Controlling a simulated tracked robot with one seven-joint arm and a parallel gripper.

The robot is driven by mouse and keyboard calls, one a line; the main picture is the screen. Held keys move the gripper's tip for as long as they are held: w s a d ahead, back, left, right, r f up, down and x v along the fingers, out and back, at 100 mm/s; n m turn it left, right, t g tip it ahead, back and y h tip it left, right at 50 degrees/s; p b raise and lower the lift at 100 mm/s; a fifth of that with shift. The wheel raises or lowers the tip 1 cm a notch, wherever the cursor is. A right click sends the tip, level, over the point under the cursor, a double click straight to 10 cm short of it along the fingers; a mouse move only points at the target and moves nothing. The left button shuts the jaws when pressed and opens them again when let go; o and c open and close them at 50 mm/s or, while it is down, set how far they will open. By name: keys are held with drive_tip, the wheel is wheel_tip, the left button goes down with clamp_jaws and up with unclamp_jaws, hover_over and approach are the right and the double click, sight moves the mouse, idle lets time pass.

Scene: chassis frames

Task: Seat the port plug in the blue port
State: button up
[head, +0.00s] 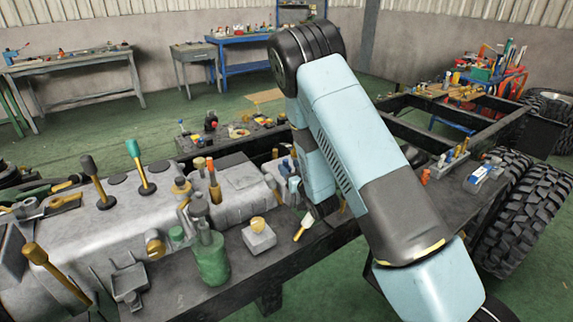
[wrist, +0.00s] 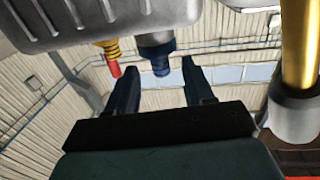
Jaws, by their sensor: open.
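In the wrist view my gripper (wrist: 159,76) is open, with its two dark fingers pointing up the picture. A grey-blue cylindrical fitting (wrist: 155,50) with a dark blue end comes down from a grey block, in line with the gap between the fingertips. I cannot tell whether its end is between them or beyond them. Nothing is visibly gripped. Beside it, left of the fingers, is a yellow fitting with a red end (wrist: 113,62). I cannot tell which part is the port plug or the blue port. In the head view the gripper is hidden behind my arm.
The ribbed grey block (wrist: 80,18) fills the wrist view's upper left. A brass rod with a grey sleeve (wrist: 296,112) stands close on the right.

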drive_tip(key=shift+v, duration=0.9)
drive_tip(key=w+d+r+m+g+h, duration=0.1)
drive_tip(key=d+r+h, duration=0.15)
drive_tip(key=r, duration=0.35)
drive_tip(key=d+r+m+g+h, duration=0.1)
drive_tip(key=d+r+m, duration=0.1)
drive_tip(key=d+r, duration=0.25)
drive_tip(key=s+d+r+m+g+h, duration=0.1)
drive_tip(key=s+d+r, duration=0.2)
drive_tip(key=r, duration=0.2)
drive_tip(key=s+d+r+g+h, duration=0.1)
drive_tip(key=s+d+r+h, duration=0.1)
drive_tip(key=s+d+r, duration=0.3)
drive_tip(key=s+d+r+g, duration=0.2)
drive_tip(key=s+r, duration=0.1)
drive_tip(key=s, duration=0.7)
drive_tip(key=s+d+r+g+h, duration=0.1)
drive_tip(key=s+d+r+g, duration=0.1)
drive_tip(key=s, duration=0.9)
drive_tip(key=s+d+r+m+g, duration=0.1)
drive_tip(key=s+r, duration=0.4)
drive_tip(key=s, duration=0.5)
drive_tip(key=shift+s+d+g, duration=0.35)
drive_tip(key=shift+d+g, duration=0.25)
drive_tip(key=shift+g, duration=0.2)
drive_tip(key=shift+r, duration=0.1)
